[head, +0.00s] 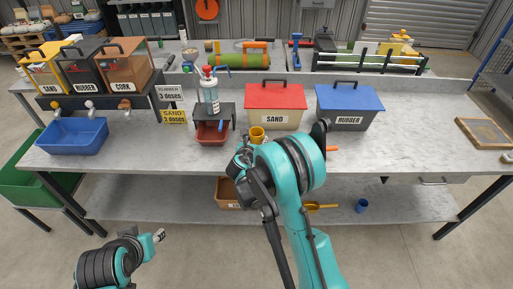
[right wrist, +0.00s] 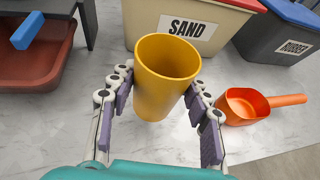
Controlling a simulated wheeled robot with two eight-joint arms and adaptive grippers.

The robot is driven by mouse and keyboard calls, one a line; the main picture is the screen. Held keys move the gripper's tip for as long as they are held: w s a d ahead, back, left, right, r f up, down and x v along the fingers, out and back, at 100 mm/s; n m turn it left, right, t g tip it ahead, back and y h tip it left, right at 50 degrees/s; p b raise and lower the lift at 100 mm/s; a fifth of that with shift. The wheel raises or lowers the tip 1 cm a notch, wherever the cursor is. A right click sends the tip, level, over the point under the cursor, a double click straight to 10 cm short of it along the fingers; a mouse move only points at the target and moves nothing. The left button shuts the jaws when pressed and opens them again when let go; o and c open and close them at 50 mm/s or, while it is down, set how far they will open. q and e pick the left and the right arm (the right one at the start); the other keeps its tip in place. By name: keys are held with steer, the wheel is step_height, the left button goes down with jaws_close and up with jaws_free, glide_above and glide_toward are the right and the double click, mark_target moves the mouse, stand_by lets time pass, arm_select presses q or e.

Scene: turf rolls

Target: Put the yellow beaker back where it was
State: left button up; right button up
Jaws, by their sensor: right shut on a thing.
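The yellow beaker (head: 257,134) is in front of the sand bin at the middle of the bench. In the right wrist view the yellow beaker (right wrist: 165,75) is upright with its open mouth up, and looks empty. My right gripper (head: 246,150) is shut on it; in the wrist view a purple-padded finger of the gripper (right wrist: 160,98) presses on each side. I cannot tell whether its base touches the bench. My left gripper (head: 158,236) is low at the left, off the bench; its jaw opening is too small to tell.
The red-lidded sand bin (head: 280,122) and blue-lidded rubber bin (head: 348,122) stand behind. An orange scoop (right wrist: 250,103) lies right of the beaker; a red tray (head: 211,135) is left under a dispenser stand. A blue cup (head: 361,205) is on the lower shelf.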

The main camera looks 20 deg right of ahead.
step_height(320, 180, down, 4)
steer(key=shift+r+b, duration=0.15)
steer(key=shift+b, duration=0.45)
steer(key=o, duration=1.2)
